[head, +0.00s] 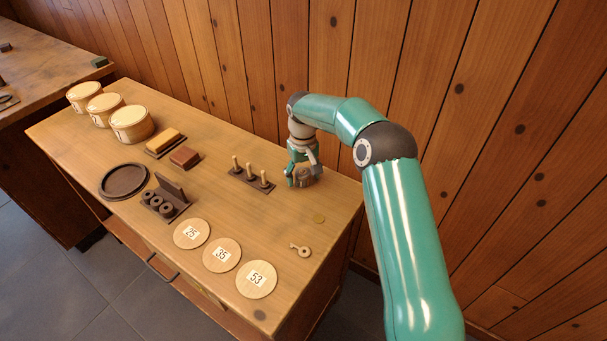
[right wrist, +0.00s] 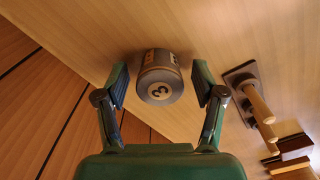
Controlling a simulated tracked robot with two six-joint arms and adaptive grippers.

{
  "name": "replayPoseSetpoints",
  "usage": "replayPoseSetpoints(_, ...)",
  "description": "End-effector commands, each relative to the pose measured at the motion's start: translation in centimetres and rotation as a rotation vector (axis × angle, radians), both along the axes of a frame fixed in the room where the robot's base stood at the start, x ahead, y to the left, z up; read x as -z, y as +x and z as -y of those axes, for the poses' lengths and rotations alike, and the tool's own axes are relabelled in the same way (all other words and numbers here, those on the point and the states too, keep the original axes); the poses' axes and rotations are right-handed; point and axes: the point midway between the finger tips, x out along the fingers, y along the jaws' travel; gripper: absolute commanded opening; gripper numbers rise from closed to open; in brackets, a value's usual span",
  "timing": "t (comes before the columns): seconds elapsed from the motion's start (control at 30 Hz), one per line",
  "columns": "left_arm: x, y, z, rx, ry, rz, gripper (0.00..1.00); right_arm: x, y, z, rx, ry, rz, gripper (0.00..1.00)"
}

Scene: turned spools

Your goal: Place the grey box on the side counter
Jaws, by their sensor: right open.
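A small grey-brown cylinder marked 3 (right wrist: 160,80) lies at the back right of the wooden table and also shows in the head view (head: 304,175). It is the only greyish container-like thing I see; no square grey box shows. My right gripper (right wrist: 160,92) is open, with one finger on each side of the cylinder and gaps between in the right wrist view. In the head view the right gripper (head: 304,178) is low at the table. The side counter (head: 40,75) is at the far left. My left gripper is not in view.

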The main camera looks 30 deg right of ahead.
Motion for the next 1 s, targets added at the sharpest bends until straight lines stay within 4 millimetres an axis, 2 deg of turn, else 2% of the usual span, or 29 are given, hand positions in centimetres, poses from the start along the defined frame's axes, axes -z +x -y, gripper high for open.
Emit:
replayPoseSetpoints(0.17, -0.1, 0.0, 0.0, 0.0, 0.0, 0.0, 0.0, -0.5, 0.1, 0.0, 0.0, 0.0, 0.001, 0.69)
replayPoseSetpoints(0.27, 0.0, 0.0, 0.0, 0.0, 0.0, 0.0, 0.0, -1.5, 0.1, 0.0, 0.001, -0.001, 0.004, 0.69)
replayPoseSetpoints(0.7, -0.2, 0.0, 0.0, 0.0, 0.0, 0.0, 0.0, -9.9, 0.1, 0.0, 0.0, -0.001, 0.004, 0.69)
replayPoseSetpoints(0.83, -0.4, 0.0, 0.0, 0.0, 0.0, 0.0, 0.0, -11.4, 0.1, 0.0, 0.0, 0.0, 0.002, 0.69)
replayPoseSetpoints(1.0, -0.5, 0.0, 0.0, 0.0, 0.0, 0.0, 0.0, -12.2, 0.0, 0.0, -0.001, 0.0, 0.0, 0.69)
